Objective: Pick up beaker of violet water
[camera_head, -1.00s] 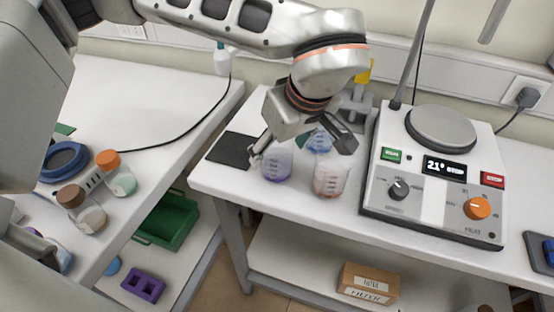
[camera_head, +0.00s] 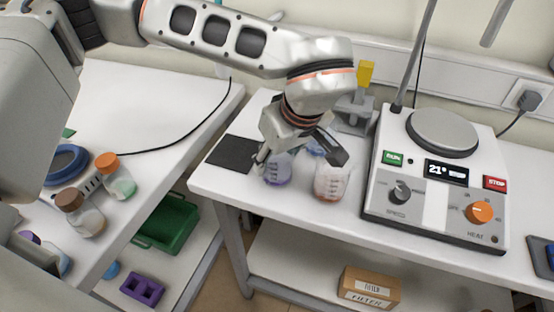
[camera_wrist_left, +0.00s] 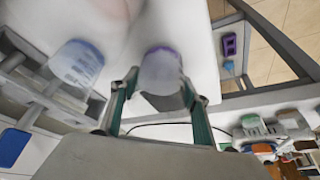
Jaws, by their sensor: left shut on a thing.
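The beaker of violet water (camera_head: 278,170) stands near the front edge of the white table. My left gripper (camera_head: 292,158) is around its upper part, with one finger on each side, shut on it. In the left wrist view the violet beaker (camera_wrist_left: 162,72) sits between the fingers of the left gripper (camera_wrist_left: 160,95). A beaker of blue liquid (camera_head: 318,146) is just behind, partly hidden by the gripper. A beaker of reddish liquid (camera_head: 331,182) stands to the right. My right gripper is not in view.
A stirring hotplate (camera_head: 435,185) stands on the right of the table. A dark square mat (camera_head: 233,153) lies to the left of the beakers. A yellow-topped grey device (camera_head: 355,112) is behind.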

